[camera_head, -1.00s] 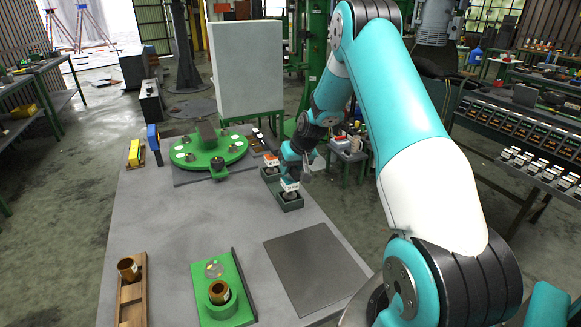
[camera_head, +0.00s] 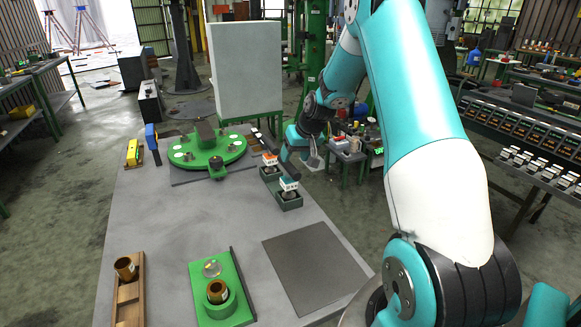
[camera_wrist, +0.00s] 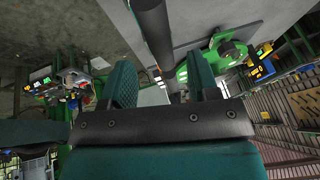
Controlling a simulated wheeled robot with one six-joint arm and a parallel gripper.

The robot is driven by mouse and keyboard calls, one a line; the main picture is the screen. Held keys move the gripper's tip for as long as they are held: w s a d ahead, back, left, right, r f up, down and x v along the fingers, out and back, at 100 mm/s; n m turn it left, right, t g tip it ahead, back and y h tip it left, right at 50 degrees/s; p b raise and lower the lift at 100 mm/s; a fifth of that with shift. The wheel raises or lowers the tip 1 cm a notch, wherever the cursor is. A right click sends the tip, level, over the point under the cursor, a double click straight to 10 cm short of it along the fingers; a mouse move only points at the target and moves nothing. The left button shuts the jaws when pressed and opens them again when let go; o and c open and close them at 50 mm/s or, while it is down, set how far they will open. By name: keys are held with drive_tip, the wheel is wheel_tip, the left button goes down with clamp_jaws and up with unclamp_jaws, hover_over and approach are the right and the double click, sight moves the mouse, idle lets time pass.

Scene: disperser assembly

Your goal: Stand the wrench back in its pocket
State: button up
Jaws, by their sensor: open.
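My gripper (camera_wrist: 163,92) is open, with its two teal fingers apart in the wrist view. In the head view my gripper (camera_head: 314,160) is small and just off the right edge of the table, beside the dark green tray (camera_head: 291,203). A long dark rod (camera_wrist: 158,38) crosses the wrist view from the top towards the gap between the fingers; it may be the wrench. I cannot tell whether it lies between or beyond the fingers. A thin dark bar (camera_head: 264,143) shows at the table's back right edge in the head view. I cannot make out the wrench's pocket.
A dark flat plate (camera_head: 315,268) lies front right. The table's middle is clear.

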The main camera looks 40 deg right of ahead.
drive_tip(key=v, duration=0.7)
drive_tip(key=s+a+r+n+g+y, duration=0.1)
drive_tip(key=s+a+r+n, duration=0.25)
drive_tip(key=a, duration=0.85)
drive_tip(key=s+a+r+n+g+y, duration=0.1)
drive_tip(key=s+a+r+n+y, duration=0.2)
drive_tip(key=a, duration=1)
drive_tip(key=s+a+n+g, duration=0.1)
drive_tip(key=s+a+n, duration=0.1)
drive_tip(key=s+a, duration=0.4)
drive_tip(key=s+a+n+g, duration=0.2)
drive_tip(key=s+a, duration=0.4)
drive_tip(key=s, duration=0.8)
drive_tip(key=shift+s+a+r+b, duration=0.4)
drive_tip(key=shift+n, duration=0.25)
